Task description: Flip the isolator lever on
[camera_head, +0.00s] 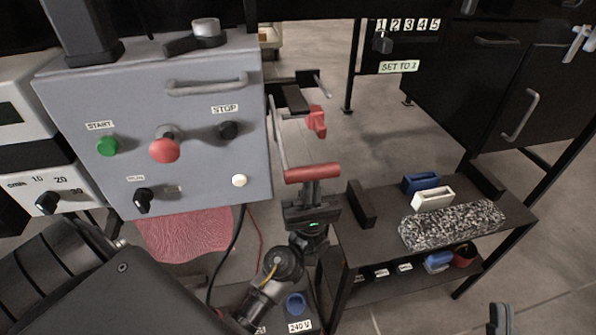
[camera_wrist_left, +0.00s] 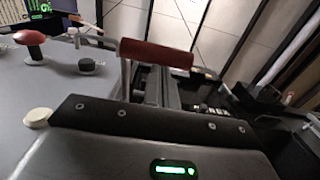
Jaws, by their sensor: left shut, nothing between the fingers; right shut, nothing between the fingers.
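The isolator lever is a metal arm on the right side of the grey control box (camera_head: 205,85), with a red bar grip (camera_head: 312,173) at its lower end. The grip also shows close up in the left wrist view (camera_wrist_left: 155,53). My left gripper (camera_head: 311,191) is shut and empty just below the grip, its fingertips partly hidden behind it. Whether they touch cannot be told. In the left wrist view the fingers (camera_wrist_left: 160,86) show below and behind the grip. My right gripper (camera_head: 501,319) is shut and empty at the lower right edge, well away from the lever.
The box front carries a green start button (camera_head: 107,146), a red mushroom button (camera_head: 164,150), a black stop knob (camera_head: 228,130) and a white button (camera_head: 239,181). A low dark table (camera_head: 375,246) with small holders and a speckled block stands to the right. Open floor lies behind.

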